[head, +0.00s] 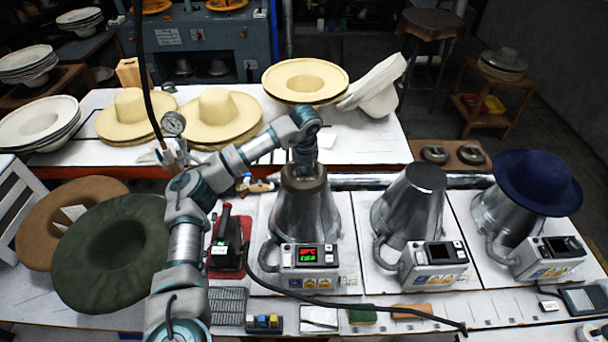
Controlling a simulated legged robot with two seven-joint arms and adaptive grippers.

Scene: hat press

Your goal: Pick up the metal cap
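The metal cap seems to be the dull brownish-grey top piece (289,182) on the left metal cone (302,215), in the head view. The cone stands upright behind a control box with a lit red and green display (307,255). My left gripper (305,165) points down directly over this top piece, at or very near it. Its fingers are small and partly hidden against the metal, so I cannot tell whether they are open or shut, or touching. My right gripper is not in view.
A middle metal cone (410,205) stands bare to the right. A blue hat (538,182) sits on the right cone (500,218). Straw hats (222,115) lie on the table behind. Green (110,250) and brown hats lie at left. A black cable (370,305) crosses the front.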

